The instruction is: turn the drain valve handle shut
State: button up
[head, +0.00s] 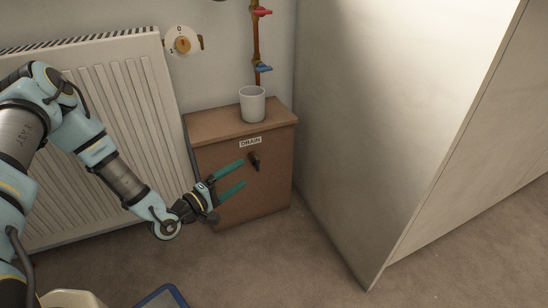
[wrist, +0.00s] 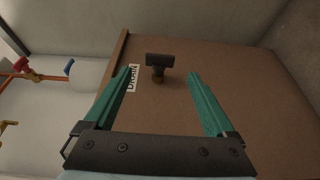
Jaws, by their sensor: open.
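The drain valve handle (head: 254,160) is a small dark handle on the front of a brown box, just below a white label reading DRAIN (head: 250,142). My gripper (head: 243,174) has two green fingers, spread apart and empty. It is in front of the box, left of and slightly below the handle in the head view. It also shows in the wrist view (wrist: 162,76). I see no contact with the handle.
A white cup (head: 252,104) stands on top of the brown box (head: 215,128). Behind it a copper pipe carries a red tap (head: 262,12) and a blue tap (head: 264,68). A white radiator (head: 130,90) is at left; a large pale cabinet (head: 375,110) closes off the right.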

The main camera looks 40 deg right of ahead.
aim_at(256, 162)
jog(key=d+b, duration=0.2)
jog(key=d, duration=0.9)
jog(key=shift+b, duration=0.4)
jog(key=c, duration=1.4)
